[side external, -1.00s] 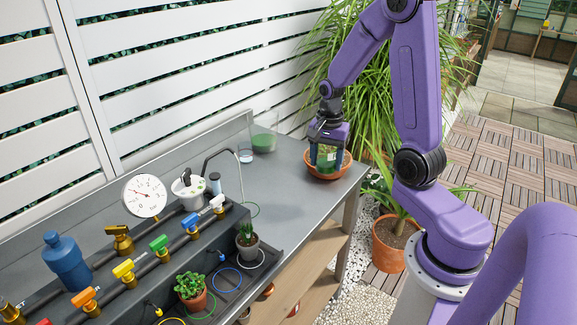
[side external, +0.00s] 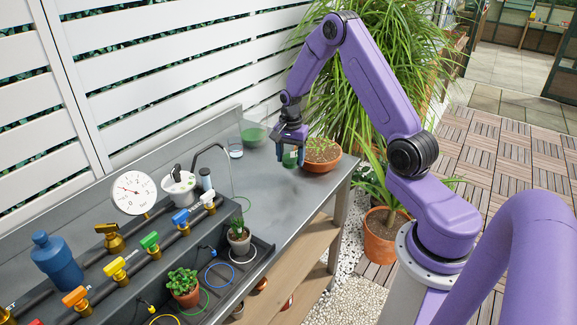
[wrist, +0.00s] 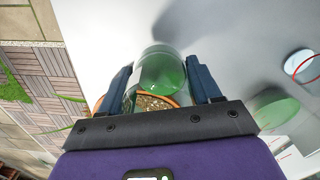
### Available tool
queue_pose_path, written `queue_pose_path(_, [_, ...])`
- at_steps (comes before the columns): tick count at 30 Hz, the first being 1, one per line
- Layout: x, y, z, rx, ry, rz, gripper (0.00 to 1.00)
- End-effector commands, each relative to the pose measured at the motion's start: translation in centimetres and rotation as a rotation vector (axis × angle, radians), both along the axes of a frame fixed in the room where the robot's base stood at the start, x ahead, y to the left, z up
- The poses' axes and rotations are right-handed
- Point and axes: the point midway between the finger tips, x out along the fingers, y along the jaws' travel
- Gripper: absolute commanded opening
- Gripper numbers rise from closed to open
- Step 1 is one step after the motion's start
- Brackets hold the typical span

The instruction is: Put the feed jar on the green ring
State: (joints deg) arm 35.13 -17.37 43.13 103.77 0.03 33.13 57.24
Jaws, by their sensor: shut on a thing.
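My gripper (side external: 290,160) is shut on a clear jar with green contents (side external: 290,159), taken to be the feed jar. The jar is partly hidden by the fingers, above the bench just left of a terracotta bowl. In the wrist view the jar (wrist: 160,72) sits between the two dark blue fingers (wrist: 166,84). A thin green ring (side external: 208,300) lies in the dark tray beside the red-potted plant, partly hidden by it.
The terracotta bowl (side external: 322,165) stands at the bench's right end. A clear container with green contents (side external: 253,138) and a small glass (side external: 235,152) stand behind. A curved spout (side external: 222,149), a gauge (side external: 133,193), coloured valves and two potted plants stand left. The bench's middle is clear.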

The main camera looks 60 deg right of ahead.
Motion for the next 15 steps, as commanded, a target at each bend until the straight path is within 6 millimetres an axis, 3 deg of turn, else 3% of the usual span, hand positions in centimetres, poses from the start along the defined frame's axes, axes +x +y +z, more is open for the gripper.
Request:
queue_pose_path(8, [1.0,-0.5,-1.3,0.000,-0.001,-0.001,0.25])
queue_pose_path(15, [1.2,-0.5,-4.1,0.000,0.000,-0.001,0.25])
